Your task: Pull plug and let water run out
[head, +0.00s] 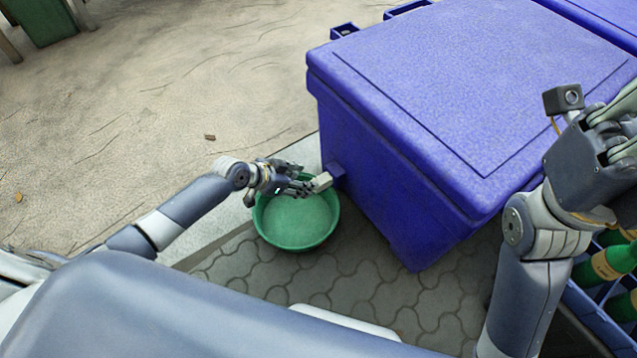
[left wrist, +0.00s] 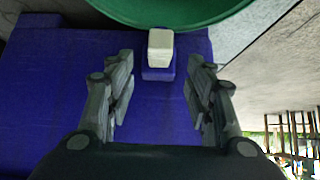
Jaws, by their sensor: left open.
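The pale plug (head: 321,182) sits in the short blue spout (head: 336,169) on the side of the blue cooler box (head: 460,85). In the left wrist view the plug (left wrist: 160,48) stands out from the spout, centred ahead of my fingers. My left gripper (head: 298,186) is open beside the plug, above the green basin (head: 296,240). Its two fingers (left wrist: 161,88) are wide apart with nothing between them. The basin stands on the paving below the spout; I cannot tell whether it holds water. My right gripper (head: 612,125) is raised over the box's right side, partly cut off by the frame edge.
A blue crate with green bottles (head: 607,264) stands at the lower right, beside my right arm. Another blue box (head: 605,18) adjoins at the top right. Sandy ground (head: 150,95) to the left is mostly open.

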